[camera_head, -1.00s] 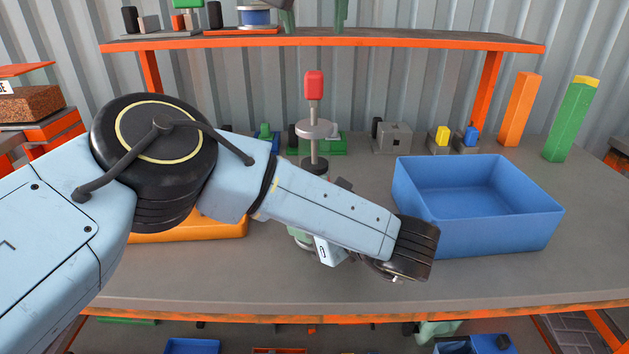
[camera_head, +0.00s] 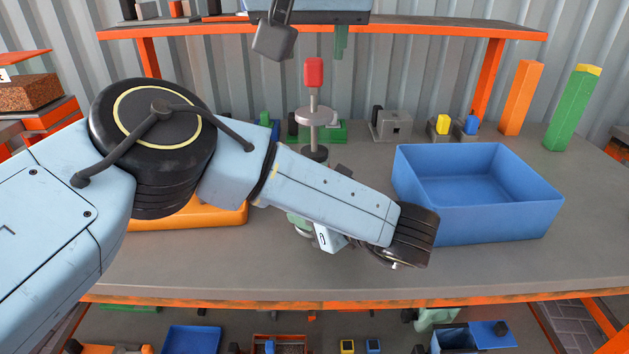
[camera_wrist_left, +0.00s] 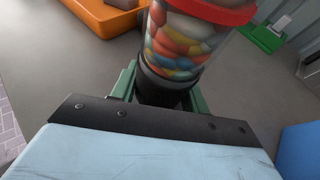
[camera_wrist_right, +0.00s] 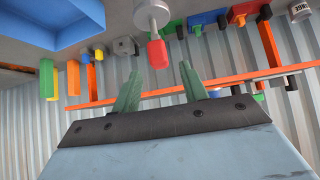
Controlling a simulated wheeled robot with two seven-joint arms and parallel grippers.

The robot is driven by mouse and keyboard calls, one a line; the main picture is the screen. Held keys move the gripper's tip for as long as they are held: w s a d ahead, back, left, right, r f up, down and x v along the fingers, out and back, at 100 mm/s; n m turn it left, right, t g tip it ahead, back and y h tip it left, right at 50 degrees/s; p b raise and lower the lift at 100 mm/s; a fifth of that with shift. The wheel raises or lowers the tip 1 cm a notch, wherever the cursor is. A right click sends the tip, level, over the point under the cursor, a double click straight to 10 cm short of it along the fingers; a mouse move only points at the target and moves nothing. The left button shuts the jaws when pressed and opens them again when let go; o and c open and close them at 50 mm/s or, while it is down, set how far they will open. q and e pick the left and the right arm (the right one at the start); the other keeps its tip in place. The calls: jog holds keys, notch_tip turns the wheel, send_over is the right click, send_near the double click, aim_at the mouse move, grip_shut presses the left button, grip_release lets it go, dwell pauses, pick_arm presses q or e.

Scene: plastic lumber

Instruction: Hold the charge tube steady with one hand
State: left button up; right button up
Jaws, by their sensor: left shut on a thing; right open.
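The charge tube (camera_wrist_left: 182,42) is a clear cylinder filled with several coloured pellets, with a red rim and a dark base. My left gripper (camera_wrist_left: 160,88) is shut on its dark lower part, with green fingers on either side. In the head view my left forearm hides the tube. My right gripper is high up at the top of the head view, in front of the shelf, with a green finger (camera_head: 341,42) showing. In the right wrist view my right gripper (camera_wrist_right: 158,80) is open and empty, its green fingers spread apart.
A blue bin (camera_head: 478,230) stands at the right of the grey table. A red-topped stand (camera_head: 314,75) rises behind my left forearm. An orange tray (camera_head: 190,216) lies partly behind that arm. An orange shelf (camera_head: 430,34) spans the back. The front strip of table is clear.

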aim_at(314, 59)
jog(key=shift+x, duration=2.05)
jog(key=shift+c, duration=0.4)
grip_shut()
